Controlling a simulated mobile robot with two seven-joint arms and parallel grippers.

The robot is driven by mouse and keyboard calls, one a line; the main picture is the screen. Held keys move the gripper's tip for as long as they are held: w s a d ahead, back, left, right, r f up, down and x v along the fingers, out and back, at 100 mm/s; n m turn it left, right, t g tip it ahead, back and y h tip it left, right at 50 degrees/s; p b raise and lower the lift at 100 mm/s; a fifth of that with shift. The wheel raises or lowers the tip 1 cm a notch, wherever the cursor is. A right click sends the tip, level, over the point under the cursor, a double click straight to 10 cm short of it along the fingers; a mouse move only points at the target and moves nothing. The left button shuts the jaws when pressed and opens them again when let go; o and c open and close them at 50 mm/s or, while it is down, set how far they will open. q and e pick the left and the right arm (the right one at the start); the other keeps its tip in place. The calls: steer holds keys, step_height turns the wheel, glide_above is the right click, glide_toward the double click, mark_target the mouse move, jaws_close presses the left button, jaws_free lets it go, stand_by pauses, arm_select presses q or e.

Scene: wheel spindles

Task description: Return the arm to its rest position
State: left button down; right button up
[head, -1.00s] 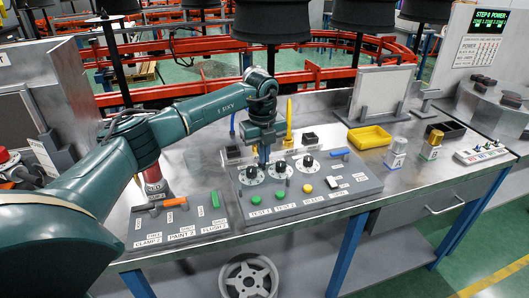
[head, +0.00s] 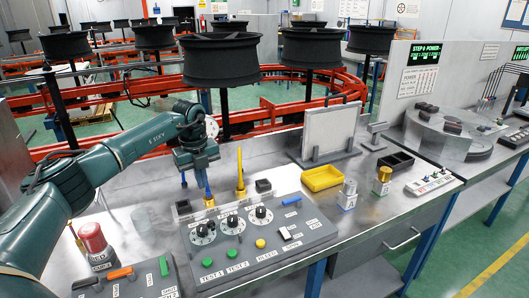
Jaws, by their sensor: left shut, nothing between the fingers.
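My left gripper (head: 184,182) hangs pointing down above the back left of the dial panel (head: 262,236). Its fingers are shut with nothing between them. My left arm reaches in from the left edge, bent at the elbow. The gripper is apart from the panel's black dials (head: 231,221) and left of the upright yellow tool (head: 240,168). A blue pointed tool (head: 207,188) stands close to its right. My right gripper is not in view.
A yellow tray (head: 321,178), a white board on a stand (head: 328,130) and small canisters (head: 347,194) stand to the right.

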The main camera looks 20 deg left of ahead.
arm_select(q)
steer(key=d+f+m+t+h, duration=0.15)
steer(key=d+h, duration=0.45)
steer(key=d, duration=1)
steer(key=d+f+m+t+h, duration=0.1)
steer(key=d+m+t+h, duration=0.35)
steer(key=d, duration=1.05)
steer(key=s+d+r+n+t+h, duration=0.2)
steer(key=d+r+n+t+h, duration=0.25)
steer(key=r+n+t, duration=0.4)
steer(key=s+a+f+n+g+y, duration=0.2)
steer(key=s+a+f+n+y, duration=1)
steer(key=n+y, duration=0.55)
steer(key=s+a+f+n+g+h, duration=0.1)
steer(key=s+f+n+g, duration=0.1)
steer(key=s+f+g, duration=0.5)
steer(key=s+a+f+n+g+h, duration=0.1)
steer(key=s+f+g+h, duration=0.15)
steer(key=s, duration=0.95)
steer(key=w+d+f+t+h, duration=0.1)
steer(key=w+d+f+t, duration=0.4)
steer(key=f, duration=0.4)
steer(key=shift+w+d+f+m+t+h, duration=0.2)
steer(key=shift+f+m+t+h, duration=0.2)
steer(key=shift+t, duration=0.1)
